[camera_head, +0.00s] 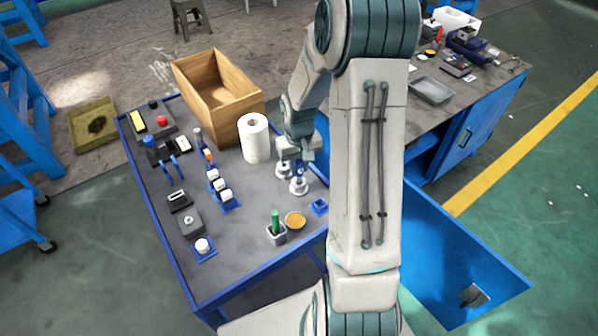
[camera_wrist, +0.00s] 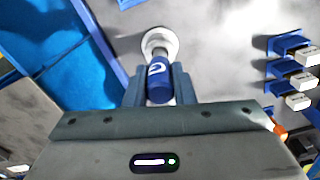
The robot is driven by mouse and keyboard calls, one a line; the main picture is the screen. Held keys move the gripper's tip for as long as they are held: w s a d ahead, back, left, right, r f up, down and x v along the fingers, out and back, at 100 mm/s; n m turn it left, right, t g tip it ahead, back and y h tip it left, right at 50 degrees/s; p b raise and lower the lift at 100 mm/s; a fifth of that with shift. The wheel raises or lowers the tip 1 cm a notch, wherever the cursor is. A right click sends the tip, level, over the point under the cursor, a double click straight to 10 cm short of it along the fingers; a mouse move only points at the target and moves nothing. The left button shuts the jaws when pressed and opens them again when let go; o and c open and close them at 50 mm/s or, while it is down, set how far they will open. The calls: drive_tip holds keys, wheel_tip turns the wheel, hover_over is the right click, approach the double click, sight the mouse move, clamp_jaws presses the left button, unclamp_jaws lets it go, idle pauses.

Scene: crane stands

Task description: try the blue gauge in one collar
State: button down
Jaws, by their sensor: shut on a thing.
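My gripper (camera_head: 296,157) is low over the right part of the table. In the wrist view my gripper (camera_wrist: 159,84) is shut on the blue gauge (camera_wrist: 158,82), which has a white mark on its handle. The gauge's grey pin points at a round white collar (camera_wrist: 160,42). The pin's end overlaps the collar's middle; I cannot tell how deep it sits, if at all. In the head view the white collar (camera_head: 298,187) is just below my gripper, and another white collar (camera_head: 282,173) is beside it, partly hidden by the gripper.
A white paper roll (camera_head: 254,142) and an open wooden box (camera_head: 232,101) stand behind my gripper. White blocks on blue bases (camera_head: 221,187) are to the left. A green peg in a grey block (camera_head: 276,230) and a yellow dish (camera_head: 295,220) are in front. The table's middle front is clear.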

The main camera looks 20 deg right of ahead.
drive_tip(key=shift+r+p, duration=1.55)
drive_tip(key=shift+r, duration=0.85)
